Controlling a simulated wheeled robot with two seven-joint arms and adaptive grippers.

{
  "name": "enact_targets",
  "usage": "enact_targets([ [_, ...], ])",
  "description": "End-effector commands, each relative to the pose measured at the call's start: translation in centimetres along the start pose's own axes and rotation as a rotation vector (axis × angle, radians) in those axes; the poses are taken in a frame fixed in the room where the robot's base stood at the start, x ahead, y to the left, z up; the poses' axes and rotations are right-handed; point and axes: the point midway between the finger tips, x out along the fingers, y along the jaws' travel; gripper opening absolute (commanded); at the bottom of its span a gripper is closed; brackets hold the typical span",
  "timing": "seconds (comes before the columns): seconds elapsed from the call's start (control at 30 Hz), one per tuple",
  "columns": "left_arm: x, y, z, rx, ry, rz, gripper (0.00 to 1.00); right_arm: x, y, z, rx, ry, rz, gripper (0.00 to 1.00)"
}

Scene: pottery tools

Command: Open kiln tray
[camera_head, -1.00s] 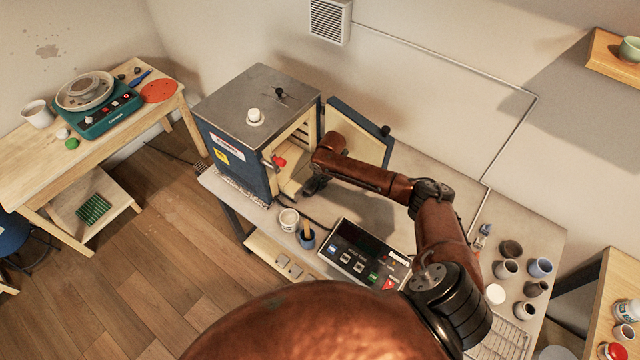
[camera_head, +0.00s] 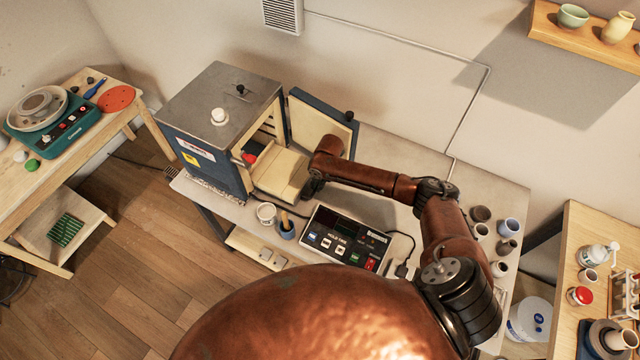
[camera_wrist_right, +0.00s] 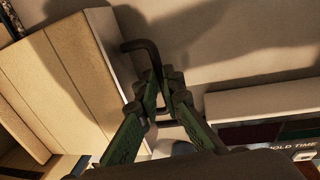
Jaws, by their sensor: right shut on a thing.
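The kiln (camera_head: 207,165) is a blue box with a grey metal top at the left end of the workbench, its door (camera_head: 318,122) swung open. The cream kiln tray (camera_head: 282,174) sticks out of the kiln's opening, and its slatted surface also shows in the right wrist view (camera_wrist_right: 62,88). My right gripper (camera_head: 312,189) is at the tray's outer end. In the right wrist view, its green-sided fingers (camera_wrist_right: 153,85) are closed together on a dark bent handle (camera_wrist_right: 143,46). The fingertips are partly hidden in the head view. My left gripper is not in view.
A control box (camera_head: 347,238), a white cup (camera_head: 266,214) and a blue pot with a tool (camera_head: 287,228) stand on the workbench in front of the tray. Several small pots (camera_head: 507,228) stand at its right end. My right arm crosses above the bench.

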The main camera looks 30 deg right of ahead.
Motion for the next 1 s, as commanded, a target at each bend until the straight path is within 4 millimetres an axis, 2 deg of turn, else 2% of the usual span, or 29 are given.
enact_targets([
  [0.07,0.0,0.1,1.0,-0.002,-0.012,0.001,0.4,0.1,-0.1,0.0,-0.001,0.0,-0.001,0.0],
  [0.1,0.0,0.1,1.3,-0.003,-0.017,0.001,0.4,0.1,-0.1,0.0,0.0,0.0,-0.001,0.09],
  [0.17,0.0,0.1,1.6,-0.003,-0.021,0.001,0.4,0.1,-0.2,0.0,0.0,0.0,-0.001,0.13],
  [0.37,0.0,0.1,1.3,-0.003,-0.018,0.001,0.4,0.0,-0.2,0.1,0.002,0.0,0.0,0.26],
  [0.57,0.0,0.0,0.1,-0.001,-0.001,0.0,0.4,0.0,-0.2,0.1,0.002,0.0,0.0,0.26],
  [0.67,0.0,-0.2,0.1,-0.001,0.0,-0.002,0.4,-0.2,-0.2,0.1,0.002,0.0,0.001,0.26],
  [0.83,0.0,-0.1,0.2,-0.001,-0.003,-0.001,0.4,-2.2,-0.1,0.2,0.001,0.0,0.003,0.26],
  [1.0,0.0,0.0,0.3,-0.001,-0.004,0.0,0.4,-5.8,-0.2,0.2,0.0,-0.001,0.003,0.26],
])
